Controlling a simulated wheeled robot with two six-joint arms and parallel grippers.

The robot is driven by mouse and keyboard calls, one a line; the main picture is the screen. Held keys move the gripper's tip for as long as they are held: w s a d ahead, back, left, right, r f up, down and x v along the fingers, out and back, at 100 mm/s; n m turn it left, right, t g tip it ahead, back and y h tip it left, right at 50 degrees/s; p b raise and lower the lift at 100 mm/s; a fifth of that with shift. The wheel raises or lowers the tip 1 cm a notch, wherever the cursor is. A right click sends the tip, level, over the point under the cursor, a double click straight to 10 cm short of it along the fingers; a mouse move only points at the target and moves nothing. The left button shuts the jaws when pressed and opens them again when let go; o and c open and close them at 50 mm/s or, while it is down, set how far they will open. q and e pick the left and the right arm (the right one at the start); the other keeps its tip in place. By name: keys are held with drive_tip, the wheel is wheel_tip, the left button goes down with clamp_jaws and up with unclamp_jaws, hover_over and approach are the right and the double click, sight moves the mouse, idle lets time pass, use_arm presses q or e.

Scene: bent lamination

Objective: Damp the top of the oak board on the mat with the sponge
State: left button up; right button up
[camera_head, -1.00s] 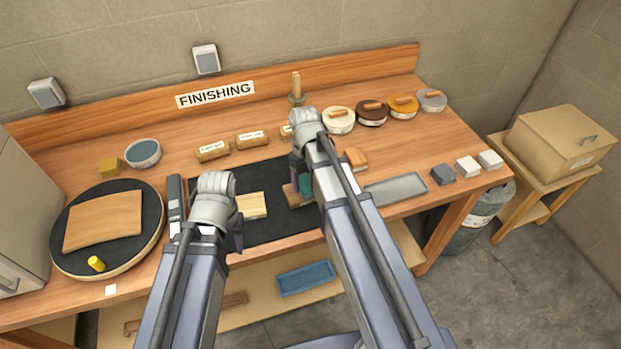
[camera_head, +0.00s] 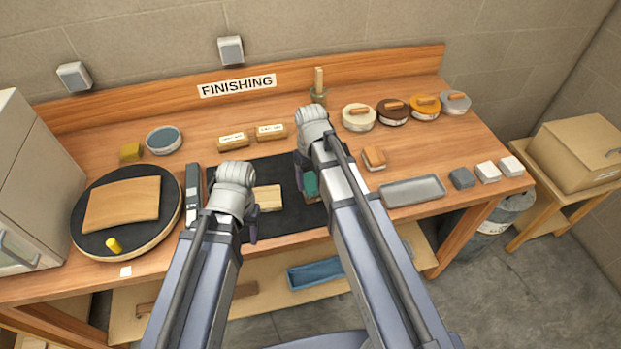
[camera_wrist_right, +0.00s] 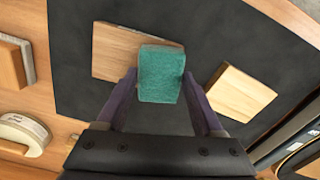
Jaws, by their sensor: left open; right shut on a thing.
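My right gripper (camera_head: 306,180) is shut on a teal sponge (camera_wrist_right: 160,75), which also shows in the head view (camera_head: 311,185). Two wooden boards lie on the black mat (camera_head: 278,227). In the right wrist view one board (camera_wrist_right: 114,50) is partly covered by the sponge; I cannot tell whether they touch. A paler board (camera_wrist_right: 240,92) lies apart to the right, and it also shows in the head view (camera_head: 269,198). Which board is oak I cannot tell. My left gripper (camera_head: 251,228) is open and empty near the mat's front left part.
A round black turntable (camera_head: 92,243) at left bears a curved wooden sheet (camera_head: 122,204) and a yellow piece (camera_head: 114,245). A bowl (camera_head: 164,139), labelled blocks and several tins stand along the back. A grey tray (camera_head: 412,191) and a sanding block (camera_head: 373,158) lie right of the mat.

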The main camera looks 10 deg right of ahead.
drive_tip(key=shift+w+d, duration=0.15)
drive_tip(key=shift+d, duration=1.7)
drive_tip(key=shift+w+d, duration=0.2)
drive_tip(key=shift+d, duration=1.85)
drive_tip(key=shift+s+a, duration=0.2)
drive_tip(key=shift+a, duration=1.9)
drive_tip(key=shift+s+a+f, duration=0.1)
drive_tip(key=shift+s+a, duration=0.05)
drive_tip(key=shift+a, duration=0.9)
drive_tip(key=shift+s+a, duration=0.1)
drive_tip(key=shift+a, duration=0.9)
drive_tip(key=shift+w, duration=0.3)
drive_tip(key=shift+w+d, duration=0.1)
drive_tip(key=shift+d, duration=2)
